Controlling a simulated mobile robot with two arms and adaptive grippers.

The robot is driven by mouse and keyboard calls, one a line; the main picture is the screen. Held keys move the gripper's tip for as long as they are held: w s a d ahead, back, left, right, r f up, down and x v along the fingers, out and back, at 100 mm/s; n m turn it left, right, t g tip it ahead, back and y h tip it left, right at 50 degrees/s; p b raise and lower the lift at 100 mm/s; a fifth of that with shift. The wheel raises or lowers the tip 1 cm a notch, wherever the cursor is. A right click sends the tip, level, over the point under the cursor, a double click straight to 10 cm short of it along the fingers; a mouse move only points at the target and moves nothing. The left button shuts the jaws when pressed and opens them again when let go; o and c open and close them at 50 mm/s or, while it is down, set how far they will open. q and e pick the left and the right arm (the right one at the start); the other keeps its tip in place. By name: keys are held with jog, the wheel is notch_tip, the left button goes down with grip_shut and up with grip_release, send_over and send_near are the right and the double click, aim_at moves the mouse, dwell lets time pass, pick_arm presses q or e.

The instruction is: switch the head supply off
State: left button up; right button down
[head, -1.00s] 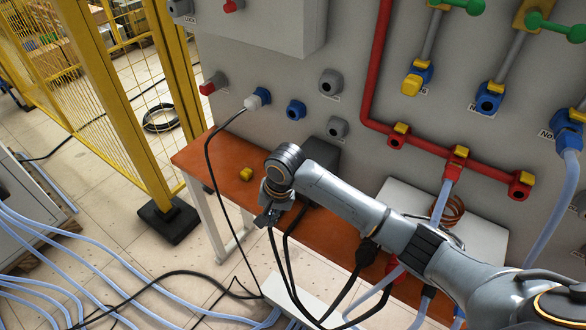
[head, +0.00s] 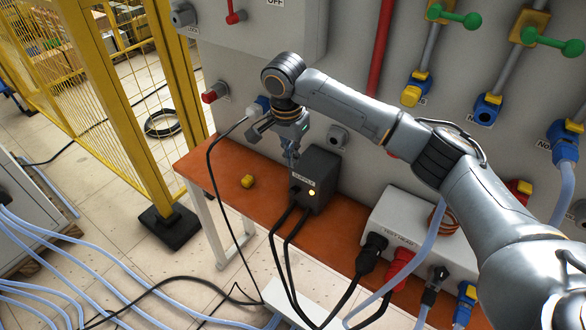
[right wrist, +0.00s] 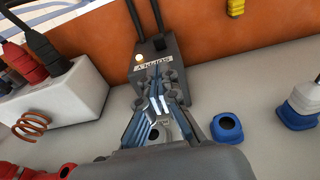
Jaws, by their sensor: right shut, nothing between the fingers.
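My right gripper (head: 291,162) points down just above and beside the box's left top edge. Its fingers are shut and empty; in the right wrist view they (right wrist: 157,76) cover part of the box. My left gripper is not in view.
A white test head box (head: 385,222) with plugged cables and a copper coil stands to the right. Black cables run from the supply's front. A yellow cap (head: 248,181) lies on the bench (head: 215,165). Wall sockets lie close behind my gripper.

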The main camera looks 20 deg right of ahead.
aim_at(295, 188)
jog(key=f, duration=0.3)
jog(key=f+p, duration=0.1)
jog(key=f, duration=0.5)
jog(key=shift+w+d+f, duration=0.15)
jog(key=shift+w+d, duration=0.1)
jog(key=shift+d, duration=0.15)
jog(key=shift+p, duration=0.35)
